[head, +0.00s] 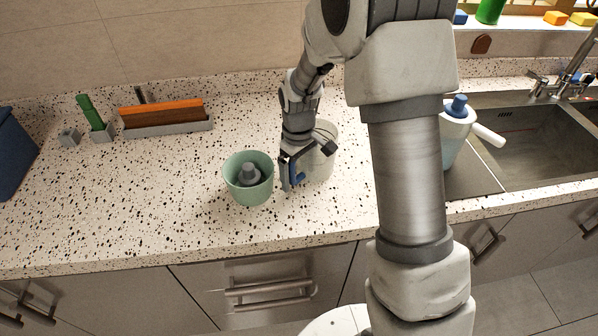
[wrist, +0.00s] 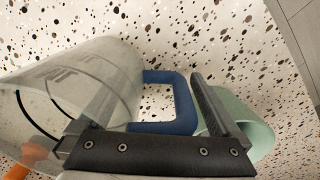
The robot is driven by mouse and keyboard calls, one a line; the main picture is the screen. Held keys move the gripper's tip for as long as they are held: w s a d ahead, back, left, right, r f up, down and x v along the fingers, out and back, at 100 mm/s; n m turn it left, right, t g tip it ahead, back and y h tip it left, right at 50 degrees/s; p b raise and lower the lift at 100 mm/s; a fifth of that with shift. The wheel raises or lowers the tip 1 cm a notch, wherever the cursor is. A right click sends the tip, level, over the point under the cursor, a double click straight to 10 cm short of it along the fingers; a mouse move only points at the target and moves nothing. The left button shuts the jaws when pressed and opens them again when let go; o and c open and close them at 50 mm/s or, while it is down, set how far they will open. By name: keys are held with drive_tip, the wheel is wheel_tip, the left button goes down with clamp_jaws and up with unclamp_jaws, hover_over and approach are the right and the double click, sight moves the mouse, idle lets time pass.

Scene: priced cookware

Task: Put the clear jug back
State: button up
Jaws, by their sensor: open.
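The clear jug (head: 325,160) stands on the speckled counter in the head view, partly hidden behind my gripper (head: 291,172). In the wrist view the see-through jug (wrist: 110,65) fills the left side, and its blue handle (wrist: 182,105) points right. My gripper (wrist: 155,90) is open, with its dark fingers on either side of the handle area. I cannot tell whether either finger touches the jug.
A green pot (head: 237,185) with a grey knob inside stands close left of my gripper. A grey rack (head: 170,128) with orange boards is at the back left. A pale jug with a blue knob (head: 457,108) stands by the sink (head: 535,135). The front left counter is clear.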

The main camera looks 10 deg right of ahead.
wheel_tip(320, 180, up, 11)
drive_tip(key=shift+r+p, duration=0.15)
drive_tip(key=shift+p, duration=0.15)
drive_tip(key=shift+s+r, duration=0.2)
drive_tip(key=shift+r, duration=0.5)
drive_tip(key=s+d+r+m+t, duration=0.3)
drive_tip(key=s+r, duration=0.7)
drive_tip(key=s+d+r+m+t, duration=0.1)
drive_tip(key=s+m, duration=0.1)
drive_tip(key=s, duration=0.4)
drive_tip(key=s+d+r+m+t, duration=0.1)
drive_tip(key=s+m, duration=0.1)
drive_tip(key=s, duration=0.4)
drive_tip(key=shift+s+d, duration=0.15)
drive_tip(key=shift+d, duration=0.1)
